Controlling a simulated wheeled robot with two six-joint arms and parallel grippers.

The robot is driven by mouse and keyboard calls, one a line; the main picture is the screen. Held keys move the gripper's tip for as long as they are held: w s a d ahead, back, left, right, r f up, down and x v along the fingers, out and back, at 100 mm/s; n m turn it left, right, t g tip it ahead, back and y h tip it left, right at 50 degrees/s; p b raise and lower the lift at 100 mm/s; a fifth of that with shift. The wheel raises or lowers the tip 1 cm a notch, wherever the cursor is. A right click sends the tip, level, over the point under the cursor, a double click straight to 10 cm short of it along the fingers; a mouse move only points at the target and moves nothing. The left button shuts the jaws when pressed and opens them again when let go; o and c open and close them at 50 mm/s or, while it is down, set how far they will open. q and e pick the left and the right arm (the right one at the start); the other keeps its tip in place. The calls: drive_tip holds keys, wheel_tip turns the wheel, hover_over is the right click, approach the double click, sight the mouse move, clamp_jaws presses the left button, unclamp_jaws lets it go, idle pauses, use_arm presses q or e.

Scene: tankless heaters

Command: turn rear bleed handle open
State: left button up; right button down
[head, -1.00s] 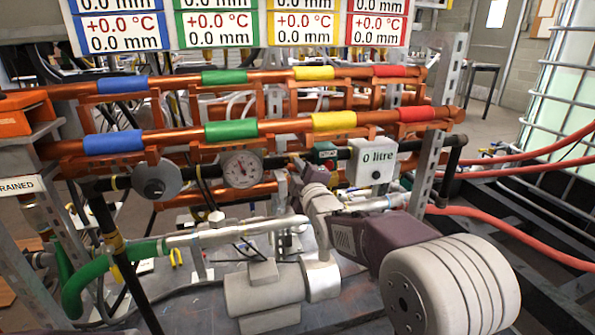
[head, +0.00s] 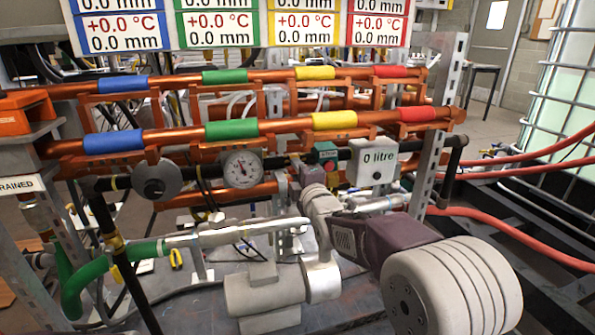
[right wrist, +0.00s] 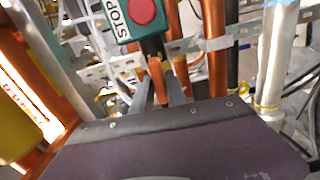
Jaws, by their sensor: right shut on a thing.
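In the head view the handle is too small and covered to make out well. The left gripper does not show.
Copper pipes with coloured bands run above. Red hoses (head: 510,240) lie at the right.

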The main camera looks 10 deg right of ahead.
drive_tip(key=shift+f, duration=0.1)
drive_tip(key=c, duration=1.4)
unclamp_jaws()
drive_tip(key=shift+c, duration=0.2)
drive_tip(key=shift+s, duration=0.25)
drive_tip(key=s+p, duration=0.3)
drive_tip(key=s, duration=0.5)
drive_tip(key=shift+s+d, duration=0.15)
drive_tip(key=shift+s, duration=0.15)
